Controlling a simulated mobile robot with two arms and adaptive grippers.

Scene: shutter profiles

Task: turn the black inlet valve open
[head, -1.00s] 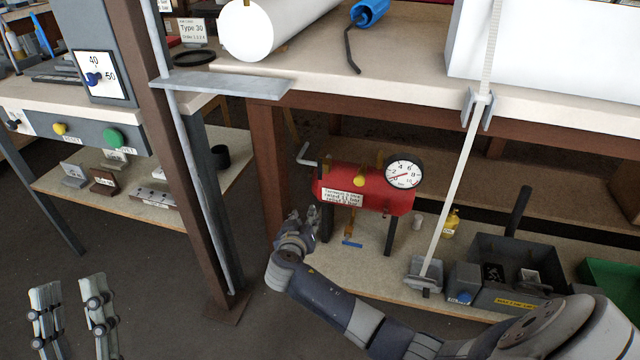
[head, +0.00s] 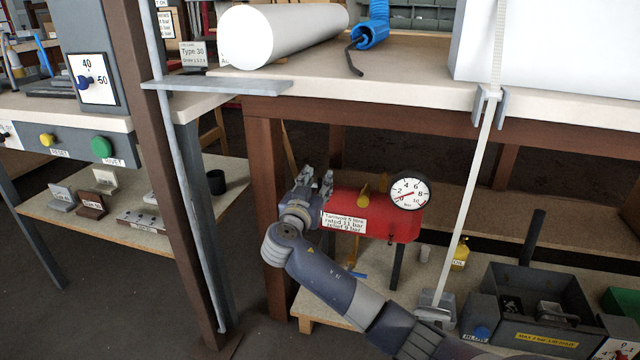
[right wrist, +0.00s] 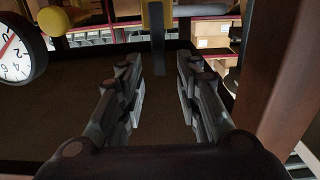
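The red tank (head: 375,215) stands under the bench with a white label and a round gauge (head: 410,191) on it. My right gripper (head: 317,180) is at the tank's left end, at about the height of its top. In the right wrist view the right gripper (right wrist: 160,75) is open, with nothing between its fingers. A dark upright bar (right wrist: 157,45), perhaps the black inlet valve's handle, shows beyond the fingertips, roughly in line with the gap. In the head view the gripper covers that end of the tank, and I cannot make out the valve there. My left gripper is out of view.
The bench top (head: 420,85) overhangs the tank. A brown post (head: 180,170) stands left of my right arm. A pale slanting rod (head: 468,190) stands right of the tank. A dark bin (head: 530,310) stands at right.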

